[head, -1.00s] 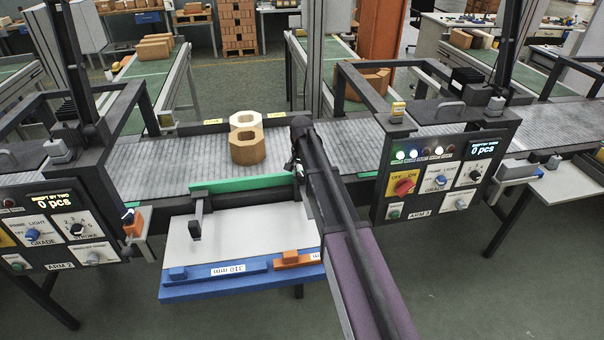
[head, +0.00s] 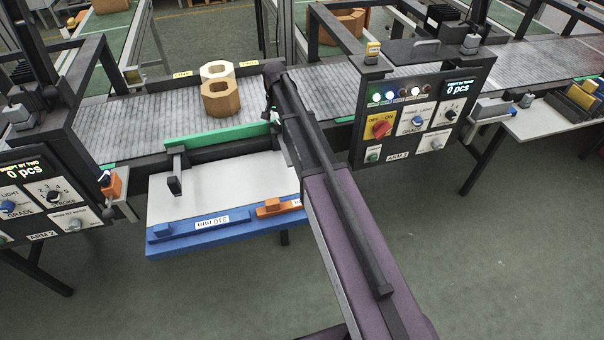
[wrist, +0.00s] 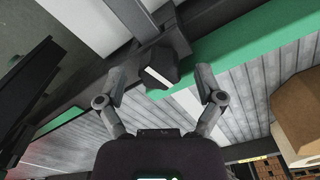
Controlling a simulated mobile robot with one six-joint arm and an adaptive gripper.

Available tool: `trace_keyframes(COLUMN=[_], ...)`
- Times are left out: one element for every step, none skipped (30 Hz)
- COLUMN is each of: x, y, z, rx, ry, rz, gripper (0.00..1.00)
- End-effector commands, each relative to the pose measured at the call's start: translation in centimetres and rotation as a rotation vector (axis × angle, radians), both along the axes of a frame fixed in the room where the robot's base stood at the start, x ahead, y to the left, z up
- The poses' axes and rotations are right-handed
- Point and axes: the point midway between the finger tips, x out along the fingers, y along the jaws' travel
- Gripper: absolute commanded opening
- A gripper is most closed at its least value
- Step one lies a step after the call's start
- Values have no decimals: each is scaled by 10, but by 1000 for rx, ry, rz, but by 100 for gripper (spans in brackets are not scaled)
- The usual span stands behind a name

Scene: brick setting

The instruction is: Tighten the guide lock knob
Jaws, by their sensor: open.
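A dark faceted knob with a white line across its face (wrist: 160,70) sits beside the green guide rail in the wrist view. I take it to be the guide lock knob. My gripper (wrist: 160,82) is open, with one finger on each side of the knob; contact cannot be told. In the head view the green guide rail (head: 215,134) runs along the belt's near edge.
Two octagonal blocks, one pale (head: 216,70) and one tan (head: 220,99), stand on the belt (head: 130,118) left of my arm. A white table with a blue front edge (head: 200,240) lies before the rail. Control panels (head: 420,118) flank it.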

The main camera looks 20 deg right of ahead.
Motion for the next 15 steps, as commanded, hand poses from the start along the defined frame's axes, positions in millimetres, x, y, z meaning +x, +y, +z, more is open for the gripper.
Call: trace_keyframes(x=[0, 0, 0, 0, 0, 0, 0, 0, 0, 0, 0, 0, 0, 0, 0], y=[0, 0, 0, 0, 0, 0, 0, 0, 0, 0, 0, 0, 0, 0, 0], z=[0, 0, 0, 0, 0, 0, 0, 0, 0, 0, 0, 0, 0, 0, 0], rx=[0, 0, 0, 0, 0, 0, 0, 0, 0, 0, 0, 0, 0, 0, 0], ry=[0, 0, 0, 0, 0, 0, 0, 0, 0, 0, 0, 0, 0, 0, 0], rz=[17, 29, 48, 63, 80, 103, 121, 141, 167, 186, 207, 234, 253, 273, 300], gripper=[87, 87, 87, 87, 87, 87, 87, 87, 87, 87, 87, 87, 87, 87, 87])
